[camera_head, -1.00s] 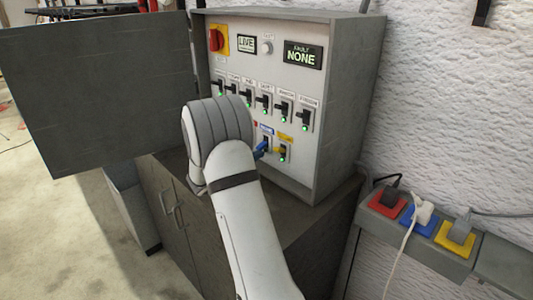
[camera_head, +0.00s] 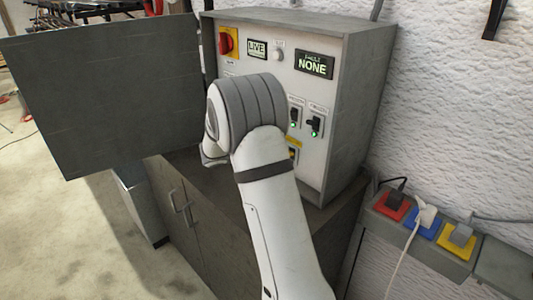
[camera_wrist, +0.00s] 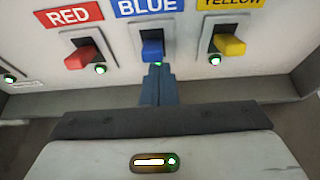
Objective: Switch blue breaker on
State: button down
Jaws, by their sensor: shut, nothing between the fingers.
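The blue breaker (camera_wrist: 152,48) is in the wrist view, under a blue label reading BLUE (camera_wrist: 146,7). My gripper (camera_wrist: 158,70) is shut and empty, its fingertips just below the blue lever. I cannot tell whether they touch it. A green light shows right at the fingertips, partly covered. In the head view my arm hides the blue breaker and my gripper, in front of the grey breaker cabinet (camera_head: 350,110).
The red breaker (camera_wrist: 80,57) and yellow breaker (camera_wrist: 230,45) flank the blue one, each with a green light. In the head view, the cabinet door (camera_head: 100,95) stands open at left. The display (camera_head: 314,65) reads NONE.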

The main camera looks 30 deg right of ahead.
jog(key=shift+r, duration=0.4)
jog(key=shift+a, duration=0.1)
jog(key=s+a+r+p, duration=0.4)
jog(key=a+r+p, duration=0.3)
jog(key=a+r, duration=0.6)
jog(key=shift+a+r, duration=0.35)
jog(key=shift+r, duration=0.1)
jog(key=shift+s, duration=0.15)
